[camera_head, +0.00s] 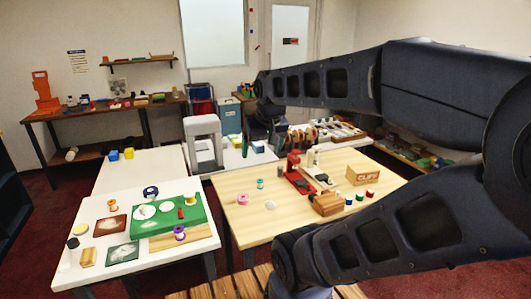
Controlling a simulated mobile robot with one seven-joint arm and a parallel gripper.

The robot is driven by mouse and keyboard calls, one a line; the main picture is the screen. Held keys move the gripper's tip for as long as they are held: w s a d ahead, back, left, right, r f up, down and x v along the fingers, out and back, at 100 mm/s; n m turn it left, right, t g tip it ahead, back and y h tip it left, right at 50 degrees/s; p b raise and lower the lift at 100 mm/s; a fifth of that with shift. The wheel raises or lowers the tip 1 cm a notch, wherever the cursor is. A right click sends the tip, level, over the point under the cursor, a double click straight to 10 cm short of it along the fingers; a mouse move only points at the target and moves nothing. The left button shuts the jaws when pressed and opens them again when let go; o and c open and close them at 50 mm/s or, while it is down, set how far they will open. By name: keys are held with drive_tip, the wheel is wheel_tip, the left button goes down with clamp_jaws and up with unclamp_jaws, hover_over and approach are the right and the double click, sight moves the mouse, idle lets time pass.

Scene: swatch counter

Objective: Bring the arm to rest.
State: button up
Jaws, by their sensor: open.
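My dark arm reaches in from the right edge and stretches left across the upper part of the head view. My gripper (262,146) hangs at its far end, pointing down, above the area behind the pale wooden table (240,222). It is open, and I see nothing held in it. Its fingertips are small and dark here, and I cannot tell how far they are from the surface below. A second stretch of my arm crosses the lower right.
A white table (150,254) at left holds a green mat (193,218) with small items. A grey arch-shaped machine (203,140) stands left of my gripper.

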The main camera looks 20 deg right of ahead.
drive_tip(key=shift+s+d+f, duration=0.2)
drive_tip(key=shift+s+f, duration=0.2)
drive_tip(key=shift+s, duration=0.4)
